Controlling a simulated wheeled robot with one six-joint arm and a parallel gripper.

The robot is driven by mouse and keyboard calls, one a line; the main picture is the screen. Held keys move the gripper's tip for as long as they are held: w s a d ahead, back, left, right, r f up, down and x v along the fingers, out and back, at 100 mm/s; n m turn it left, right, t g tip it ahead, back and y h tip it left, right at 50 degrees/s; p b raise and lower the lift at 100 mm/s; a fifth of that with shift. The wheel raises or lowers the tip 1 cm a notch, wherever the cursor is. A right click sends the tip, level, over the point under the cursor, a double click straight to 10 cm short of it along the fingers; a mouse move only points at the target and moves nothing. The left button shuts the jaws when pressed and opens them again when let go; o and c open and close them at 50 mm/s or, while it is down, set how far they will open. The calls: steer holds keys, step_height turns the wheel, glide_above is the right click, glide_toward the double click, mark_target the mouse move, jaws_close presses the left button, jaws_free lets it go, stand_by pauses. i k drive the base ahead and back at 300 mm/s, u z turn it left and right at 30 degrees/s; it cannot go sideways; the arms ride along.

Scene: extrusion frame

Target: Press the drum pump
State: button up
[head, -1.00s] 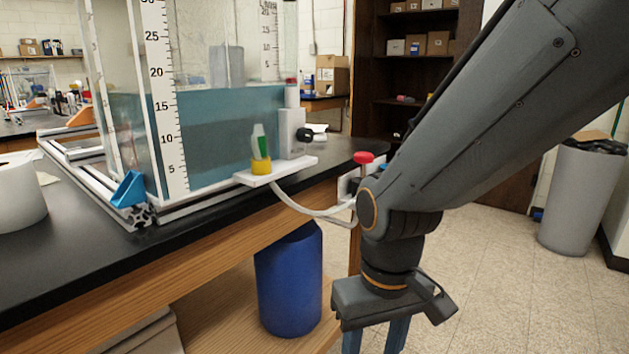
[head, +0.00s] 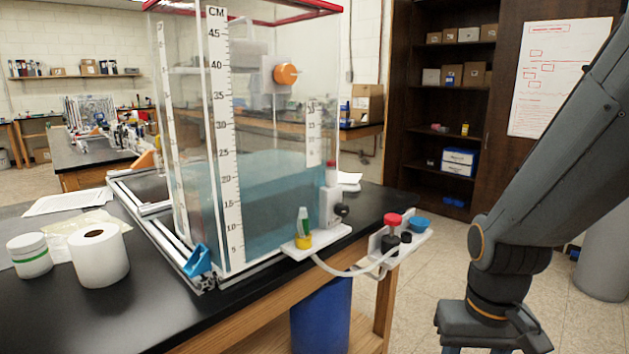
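A blue drum (head: 321,316) stands under the bench, partly hidden by the bench edge and legs. Above it, a white bracket (head: 374,250) at the bench's right corner carries a red knob (head: 393,220) on a dark stem, black fittings and a blue cup (head: 420,224). I cannot tell for sure which part is the pump. A pale hose (head: 335,271) runs from the bracket to the tank's side. My gripper (head: 490,340) hangs down at the bottom edge, right of the bracket and apart from it. Its fingertips are cut off by the frame.
A clear tank (head: 275,190) of blue liquid with a centimetre scale stands on the black bench (head: 120,310). Dark shelves (head: 440,110) stand behind. Light floor (head: 440,200) is open right of the bench.

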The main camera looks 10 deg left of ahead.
mark_target(392, 219)
steer(key=u, duration=0.45)
steer(key=i, duration=0.9)
steer(key=z, duration=0.5)
